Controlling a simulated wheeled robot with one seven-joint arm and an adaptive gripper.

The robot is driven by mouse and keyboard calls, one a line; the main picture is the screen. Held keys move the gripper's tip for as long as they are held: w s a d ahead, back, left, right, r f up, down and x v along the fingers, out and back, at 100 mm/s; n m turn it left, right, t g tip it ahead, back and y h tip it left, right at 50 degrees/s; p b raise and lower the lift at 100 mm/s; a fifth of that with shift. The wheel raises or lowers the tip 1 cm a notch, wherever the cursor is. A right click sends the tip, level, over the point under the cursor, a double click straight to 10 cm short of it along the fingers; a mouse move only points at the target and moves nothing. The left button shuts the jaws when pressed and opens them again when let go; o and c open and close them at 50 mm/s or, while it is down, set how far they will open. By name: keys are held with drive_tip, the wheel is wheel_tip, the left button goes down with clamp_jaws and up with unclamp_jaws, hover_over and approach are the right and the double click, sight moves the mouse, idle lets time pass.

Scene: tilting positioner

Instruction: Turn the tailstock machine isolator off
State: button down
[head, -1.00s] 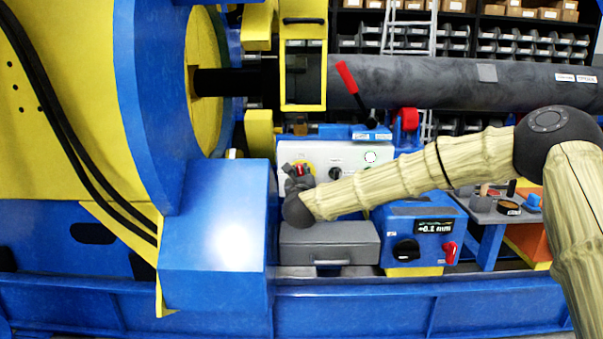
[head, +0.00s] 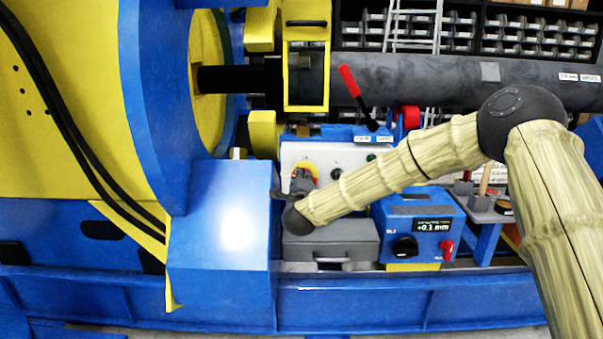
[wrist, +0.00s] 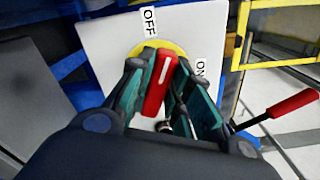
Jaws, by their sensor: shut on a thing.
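The isolator is a red handle (wrist: 158,85) on a yellow disc (wrist: 178,49), set in a pale panel (wrist: 105,45). An OFF label (wrist: 149,22) is above the disc and an ON label (wrist: 201,71) is to its right in the wrist view. The handle's white mark points upward, tilted slightly right; its exact setting is hard to tell. My gripper (wrist: 160,100) has its teal-padded fingers on both sides of the handle and is shut on it. In the head view, my gripper (head: 301,186) covers most of the isolator, leaving part of the yellow disc (head: 312,168) visible.
A grey drawer box (head: 330,243) sits below my gripper. A blue box (head: 420,227) with a +0.1 mm display and knobs stands to its right. A lever with a red grip (head: 349,80) rises behind the panel. A large blue housing (head: 220,235) is close on the left.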

drive_tip(key=n+p, duration=0.1)
drive_tip(key=n, duration=0.1)
drive_tip(key=n+p, duration=0.1)
drive_tip(key=n, duration=0.1)
drive_tip(key=shift+a+f+n, duration=0.1)
drive_tip(key=shift+f+n, duration=0.1)
drive_tip(key=shift+n, duration=0.1)
drive_tip(key=shift+f+p, duration=0.1)
drive_tip(key=shift+p, duration=0.2)
drive_tip(key=c, duration=1.3)
unclamp_jaws()
drive_tip(key=s, duration=1.2)
drive_tip(key=shift+f, duration=0.1)
